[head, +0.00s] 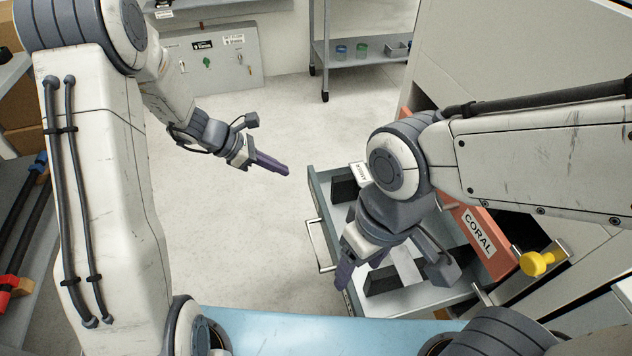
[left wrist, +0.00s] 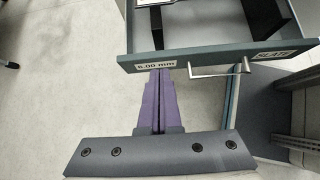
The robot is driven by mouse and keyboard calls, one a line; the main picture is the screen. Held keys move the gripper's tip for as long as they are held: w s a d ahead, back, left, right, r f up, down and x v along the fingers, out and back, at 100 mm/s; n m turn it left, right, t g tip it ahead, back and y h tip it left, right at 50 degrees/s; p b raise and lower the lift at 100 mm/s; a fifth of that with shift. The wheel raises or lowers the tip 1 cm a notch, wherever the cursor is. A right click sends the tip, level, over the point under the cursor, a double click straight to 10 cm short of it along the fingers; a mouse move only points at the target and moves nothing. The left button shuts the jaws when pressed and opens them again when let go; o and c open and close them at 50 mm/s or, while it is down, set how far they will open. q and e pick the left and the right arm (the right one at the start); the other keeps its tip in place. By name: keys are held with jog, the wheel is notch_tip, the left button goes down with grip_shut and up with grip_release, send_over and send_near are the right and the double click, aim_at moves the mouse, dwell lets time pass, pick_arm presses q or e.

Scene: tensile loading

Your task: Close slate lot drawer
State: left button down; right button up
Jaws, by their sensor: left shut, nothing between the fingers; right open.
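The slate drawer (head: 316,200) is pulled out of the cabinet, with dark blocks inside it. In the left wrist view its grey-green front (left wrist: 225,58) carries a "6.00 mm" label, a "SLATE" label and a bar handle (left wrist: 220,72). My left gripper (head: 286,170) is shut and empty, left of the drawer front. In the left wrist view its fingertips (left wrist: 160,72) overlap the lower edge of the front near the "6.00 mm" label; contact cannot be told. My right gripper (head: 362,268) is open over the drawer and hides part of its inside.
An orange panel labelled "CORAL" (head: 480,230) stands right of the slate drawer, near a yellow knob (head: 540,262). A blue surface (head: 290,332) lies along the near edge. A wheeled shelf (head: 365,52) stands at the back. The floor (head: 220,230) left of the drawer is clear.

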pick_arm(q)
jog(key=b, duration=0.1)
send_near(332, 183)
jog(key=x, duration=0.5)
jog(key=shift+s+a+f, duration=0.2)
jog(key=shift+s, duration=0.05)
jog(key=shift+w+d, duration=0.2)
jog(key=shift+d, duration=0.3)
